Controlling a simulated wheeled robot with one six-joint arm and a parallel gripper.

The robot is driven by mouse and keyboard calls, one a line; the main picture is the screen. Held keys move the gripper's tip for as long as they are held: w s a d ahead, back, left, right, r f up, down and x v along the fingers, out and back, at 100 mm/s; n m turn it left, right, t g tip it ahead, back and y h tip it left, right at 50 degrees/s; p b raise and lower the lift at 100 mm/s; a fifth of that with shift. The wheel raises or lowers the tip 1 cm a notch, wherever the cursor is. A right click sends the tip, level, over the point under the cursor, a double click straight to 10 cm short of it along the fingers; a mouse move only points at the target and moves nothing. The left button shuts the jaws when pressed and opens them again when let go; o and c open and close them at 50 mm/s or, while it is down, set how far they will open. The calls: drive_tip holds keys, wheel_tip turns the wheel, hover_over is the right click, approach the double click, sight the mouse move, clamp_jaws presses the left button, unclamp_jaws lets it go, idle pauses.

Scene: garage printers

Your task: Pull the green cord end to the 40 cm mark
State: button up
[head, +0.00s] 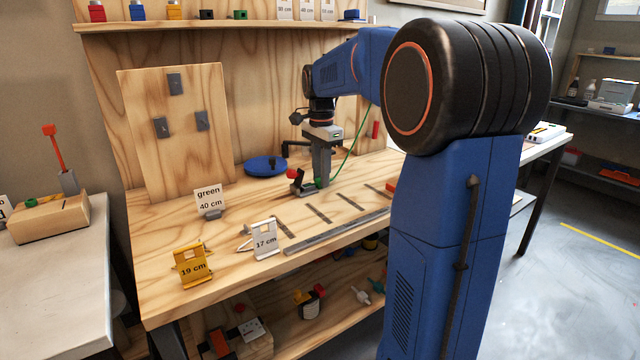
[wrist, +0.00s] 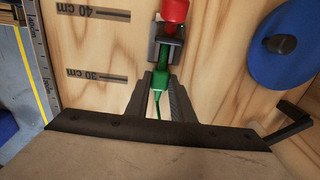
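In the wrist view the green cord end (wrist: 161,77) sits between the two fingertips of my gripper (wrist: 161,86), which look closed on it. The green cord (wrist: 157,103) runs back between the fingers. In the head view my gripper (head: 320,182) points down at the bench, and the cord (head: 352,150) rises to the right behind it. The 40 cm mark (wrist: 105,14) is at the upper left of the wrist view, farther out than the cord end. The 30 cm mark (wrist: 97,75) is level with the cord end.
A dark clip (wrist: 166,48) with a red knob (wrist: 173,12) stands just beyond the cord end. A blue disc (head: 265,165) lies nearby. A card reading green 40 cm (head: 209,200) and 17 cm (head: 265,240) and 19 cm (head: 192,266) holders stand left. A metal ruler (head: 335,232) lies along the front edge.

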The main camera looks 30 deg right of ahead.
drive_tip(key=shift+r, duration=0.25)
clamp_jaws()
drive_tip(key=shift+r, duration=1.55)
